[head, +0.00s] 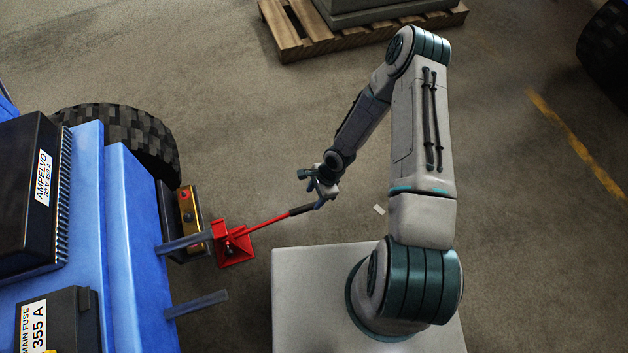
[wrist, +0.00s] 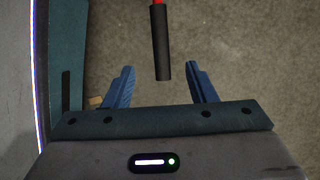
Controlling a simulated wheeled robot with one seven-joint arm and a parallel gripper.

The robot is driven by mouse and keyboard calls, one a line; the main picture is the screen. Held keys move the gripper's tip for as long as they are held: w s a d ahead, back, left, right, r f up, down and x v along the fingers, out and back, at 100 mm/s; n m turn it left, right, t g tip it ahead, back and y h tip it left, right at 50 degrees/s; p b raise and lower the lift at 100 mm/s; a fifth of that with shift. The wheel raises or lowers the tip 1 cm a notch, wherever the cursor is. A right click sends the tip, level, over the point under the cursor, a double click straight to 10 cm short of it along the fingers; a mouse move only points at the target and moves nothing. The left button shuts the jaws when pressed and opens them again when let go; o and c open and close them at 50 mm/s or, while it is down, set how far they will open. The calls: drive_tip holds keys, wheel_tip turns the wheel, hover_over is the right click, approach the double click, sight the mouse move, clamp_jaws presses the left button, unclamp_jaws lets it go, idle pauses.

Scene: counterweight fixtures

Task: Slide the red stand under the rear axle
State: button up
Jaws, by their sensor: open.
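The red stand (head: 236,246) is on the floor beside the blue vehicle (head: 140,260), close to a grey bar (head: 186,243) that sticks out from the vehicle's side. Its red handle rises toward my gripper and ends in a black grip (head: 301,210). My gripper (head: 318,197) is open at the end of this grip. In the wrist view the black grip (wrist: 162,50) points in between the two blue fingers (wrist: 159,85), with a gap on both sides. I cannot tell which part is the rear axle.
A black tire (head: 125,135) and a box with a yellow panel (head: 190,212) are by the vehicle. A second grey bar (head: 197,304) sticks out nearer. A wooden pallet (head: 290,45) with a grey block stands at the back.

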sight(307, 207)
drive_tip(key=shift+w+f, duration=0.15)
drive_tip(key=shift+f, duration=0.05)
drive_tip(key=shift+a+f+b, duration=0.1)
drive_tip(key=shift+f+b, duration=0.15)
drive_tip(key=shift+b, duration=0.1)
drive_tip(key=b+x, duration=0.6)
drive_tip(key=x, duration=0.2)
drive_tip(key=shift+a, duration=0.1)
clamp_jaws()
